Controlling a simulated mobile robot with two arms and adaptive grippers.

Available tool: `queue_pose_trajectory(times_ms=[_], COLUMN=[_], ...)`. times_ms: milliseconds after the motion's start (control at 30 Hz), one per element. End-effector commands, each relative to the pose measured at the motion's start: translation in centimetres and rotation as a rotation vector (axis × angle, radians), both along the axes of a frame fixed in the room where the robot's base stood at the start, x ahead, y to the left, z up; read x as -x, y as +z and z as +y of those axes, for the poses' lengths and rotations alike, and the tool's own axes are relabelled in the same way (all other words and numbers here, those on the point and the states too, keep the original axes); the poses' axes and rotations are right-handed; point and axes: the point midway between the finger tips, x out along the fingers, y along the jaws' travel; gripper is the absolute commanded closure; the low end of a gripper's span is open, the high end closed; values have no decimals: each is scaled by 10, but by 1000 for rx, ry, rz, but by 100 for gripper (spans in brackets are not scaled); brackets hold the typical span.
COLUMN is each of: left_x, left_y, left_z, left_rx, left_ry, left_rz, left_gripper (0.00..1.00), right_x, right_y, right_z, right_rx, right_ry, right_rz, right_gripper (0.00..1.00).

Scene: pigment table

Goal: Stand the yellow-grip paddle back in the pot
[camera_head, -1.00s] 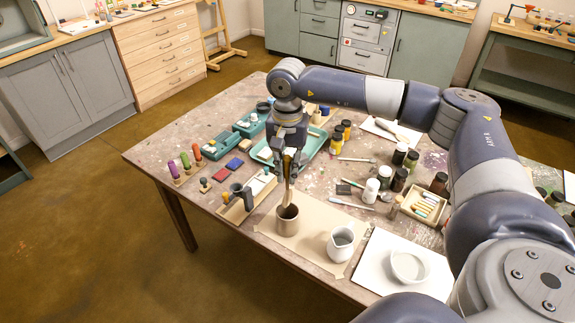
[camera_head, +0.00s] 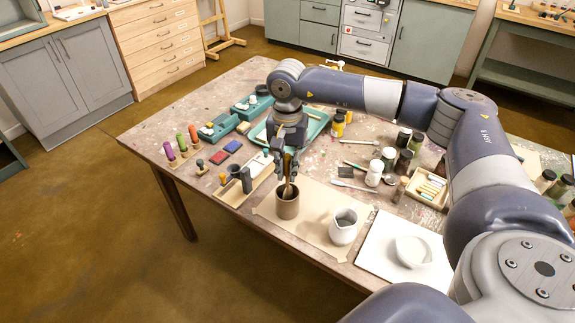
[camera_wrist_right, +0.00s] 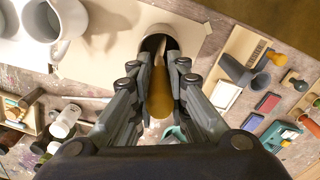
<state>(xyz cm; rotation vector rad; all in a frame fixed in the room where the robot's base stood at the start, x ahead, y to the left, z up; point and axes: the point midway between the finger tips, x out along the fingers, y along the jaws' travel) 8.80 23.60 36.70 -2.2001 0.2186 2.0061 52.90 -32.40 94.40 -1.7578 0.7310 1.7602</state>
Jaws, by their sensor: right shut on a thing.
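The yellow-grip paddle (camera_wrist_right: 160,98) is held by its grip between the fingers of my right gripper (camera_head: 288,166). In the head view its shaft reaches down into the mouth of the brown pot (camera_head: 287,204). In the right wrist view its lower end lies inside the rim of the pot (camera_wrist_right: 158,40). The paddle looks near upright. Whether its tip touches the pot's bottom is hidden. My left gripper is not in view.
A white jug (camera_head: 343,228) stands right of the pot on the brown paper (camera_head: 310,222). A wooden holder (camera_head: 236,192) with dark cups lies to its left. A teal tray (camera_head: 316,126) is behind. A white board with a dish (camera_head: 413,251) is at the front right.

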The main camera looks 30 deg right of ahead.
Motion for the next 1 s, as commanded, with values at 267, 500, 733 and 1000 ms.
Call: queue_pose_trajectory(times_ms=[267,500,733,1000], left_x=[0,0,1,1], left_y=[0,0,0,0], left_z=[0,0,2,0], left_rx=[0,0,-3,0], left_ry=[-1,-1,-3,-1], left_rz=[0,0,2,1], left_gripper=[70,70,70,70], right_x=[0,0,0,-2], right_y=[0,0,2,45], right_z=[0,0,0,0], right_rx=[-1,-1,-1,-2], right_ry=[0,0,0,0], right_rz=[-1,-1,-1,-6], right_gripper=[83,62,62,62])
